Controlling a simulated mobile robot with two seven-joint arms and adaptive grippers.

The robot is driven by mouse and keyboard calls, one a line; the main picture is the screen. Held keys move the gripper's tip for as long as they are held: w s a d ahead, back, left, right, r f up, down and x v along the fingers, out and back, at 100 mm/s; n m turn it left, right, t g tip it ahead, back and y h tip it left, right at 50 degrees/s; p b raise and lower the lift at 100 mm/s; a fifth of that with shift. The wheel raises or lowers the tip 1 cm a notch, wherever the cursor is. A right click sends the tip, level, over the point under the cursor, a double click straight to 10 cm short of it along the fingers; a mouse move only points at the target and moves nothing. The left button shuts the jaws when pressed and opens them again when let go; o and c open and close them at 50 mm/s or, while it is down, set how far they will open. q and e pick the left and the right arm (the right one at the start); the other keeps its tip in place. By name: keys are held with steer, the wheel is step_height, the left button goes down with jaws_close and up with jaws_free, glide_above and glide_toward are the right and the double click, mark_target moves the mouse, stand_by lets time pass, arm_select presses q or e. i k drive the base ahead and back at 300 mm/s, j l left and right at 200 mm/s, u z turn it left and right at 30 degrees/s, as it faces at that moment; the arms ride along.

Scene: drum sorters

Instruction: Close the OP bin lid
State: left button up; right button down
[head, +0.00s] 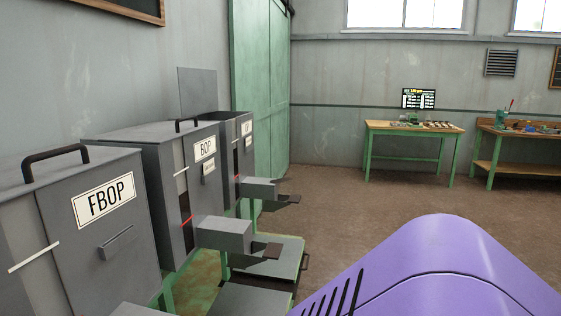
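The farthest of three grey bins (228,120) stands at the left, beyond the BOP bin. Its label is too small and turned to read surely, so I cannot confirm that it is the OP bin. Its top looks open, and a flat grey panel, which looks like its raised lid (197,92), stands upright at its back edge. The BOP bin (165,165) and the FBOP bin (95,230) have shut lids with dark handles. Neither of my grippers shows in the head view.
Grey spouts (225,235) with dark ends jut from the bins' fronts over green stands. A green sliding door (262,95) is behind. Two workbenches, one (415,128) with a screen, stand along the back wall. The brown floor between is clear.

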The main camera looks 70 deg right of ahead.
mark_target(198, 94)
steer(key=l+z, duration=0.9)
steer(key=z, duration=0.15)
steer(key=l+z, duration=0.1)
steer(key=l, duration=0.25)
steer(key=i+l+z, duration=0.1)
steer(key=l, duration=0.3)
steer(key=i+l+z, duration=0.1)
steer(key=l, duration=0.25)
